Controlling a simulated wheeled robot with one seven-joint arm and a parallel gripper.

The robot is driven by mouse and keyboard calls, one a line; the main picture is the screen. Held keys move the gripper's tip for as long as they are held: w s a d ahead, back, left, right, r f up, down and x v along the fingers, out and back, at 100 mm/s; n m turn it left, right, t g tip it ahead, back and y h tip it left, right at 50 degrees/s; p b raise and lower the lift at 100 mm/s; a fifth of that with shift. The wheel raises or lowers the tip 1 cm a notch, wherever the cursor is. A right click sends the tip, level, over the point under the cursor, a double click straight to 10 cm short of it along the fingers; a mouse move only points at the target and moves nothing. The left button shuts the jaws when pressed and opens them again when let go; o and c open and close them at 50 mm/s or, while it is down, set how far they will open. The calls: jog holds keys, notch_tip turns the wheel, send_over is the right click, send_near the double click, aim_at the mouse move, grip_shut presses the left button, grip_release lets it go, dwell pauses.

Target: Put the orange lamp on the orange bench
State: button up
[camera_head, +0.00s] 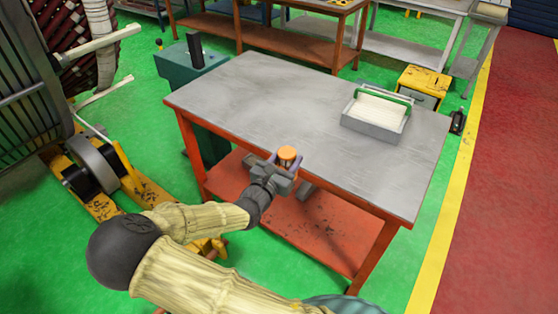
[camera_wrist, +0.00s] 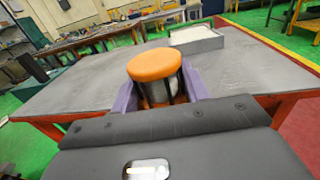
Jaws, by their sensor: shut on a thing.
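The orange lamp (camera_head: 288,153) has an orange round cap and is held in my gripper (camera_head: 284,162), near the front edge of the orange bench (camera_head: 255,95). In the wrist view the lamp (camera_wrist: 156,68) stands upright between the two purple fingers of my gripper (camera_wrist: 158,92), which are shut on its body. The bench has a grey metal top and orange legs and lower shelf; its top also shows in the wrist view (camera_wrist: 85,85). I cannot tell whether the lamp's base touches the bench top.
A grey tray with a green handle (camera_head: 375,128) sits on the bench's right part. A yellow stool-like box (camera_head: 422,82) stands behind it. A teal cabinet (camera_head: 190,68) is at the back left, and a large machine with copper windings (camera_head: 85,40) at the left. The bench's middle is clear.

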jog(key=shift+d+f, duration=0.1)
jog(key=shift+d, duration=0.4)
jog(key=s+d+f+n+t+y, duration=0.1)
jog(key=d+f+n+y, duration=0.2)
jog(key=f, duration=0.5)
jog(key=s+d+f+n+t+y+p, duration=0.1)
jog(key=d+f+n+t+y, duration=0.1)
jog(key=d+f+y, duration=0.4)
notch_tip(320, 180, down, 3)
jog(key=shift+r+n+y, duration=0.15)
jog(key=shift+n+y, duration=0.25)
jog(key=shift+n, duration=0.4)
jog(key=shift+s, duration=0.2)
